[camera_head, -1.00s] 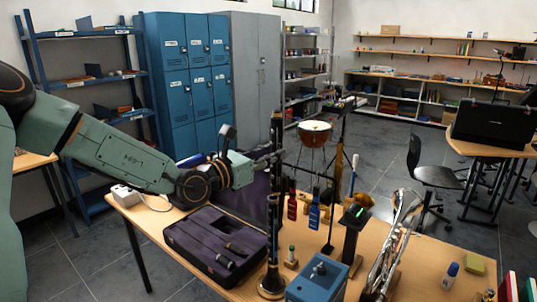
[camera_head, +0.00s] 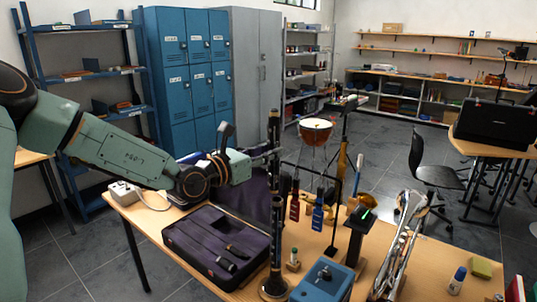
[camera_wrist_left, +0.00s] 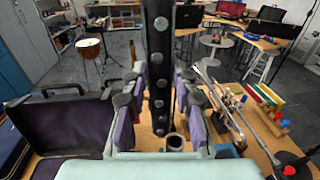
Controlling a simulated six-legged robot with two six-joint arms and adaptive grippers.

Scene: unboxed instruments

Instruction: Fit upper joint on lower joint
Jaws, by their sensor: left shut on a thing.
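The upper joint (camera_head: 274,132) is a black tube held upright by my left gripper (camera_head: 268,157). In the left wrist view the upper joint (camera_wrist_left: 160,60) shows round silver keys and stands between the two pads of my left gripper (camera_wrist_left: 160,102), which are shut on it. The lower joint (camera_head: 277,235) is a black tube standing upright on the table, with a wide round foot. It is below the upper joint. In the wrist view a grey ring (camera_wrist_left: 175,142), seemingly its top, shows just right of the upper joint's lower end. I cannot tell the exact gap. My right gripper is out of view.
An open purple-lined case (camera_head: 218,246) lies left of the lower joint. A blue box (camera_head: 322,281) stands close at its right.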

